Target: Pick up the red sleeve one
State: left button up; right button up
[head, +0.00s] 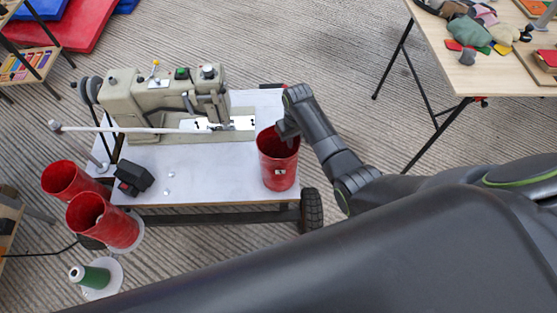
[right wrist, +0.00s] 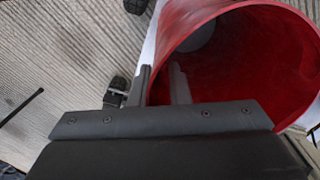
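A red sleeve (head: 278,167), an open-topped red tube with a small pale label too small to read, stands on the white sewing table near its front right corner. My right gripper (head: 287,128) is at its far rim, coming from the right. In the right wrist view, the gripper's fingers (right wrist: 160,85) straddle the wall of the red sleeve (right wrist: 255,60), one outside and one inside, close together on it. Two more red sleeves (head: 67,179) (head: 103,220) stand at the left, beside the table. My left gripper is not in view.
A beige sewing machine (head: 165,95) fills the back of the white table (head: 215,180). A black box (head: 133,178) sits at its left front. A green spool (head: 92,276) stands lower left. A wooden table (head: 505,70) holds assorted items at upper right.

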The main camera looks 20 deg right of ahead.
grip_shut()
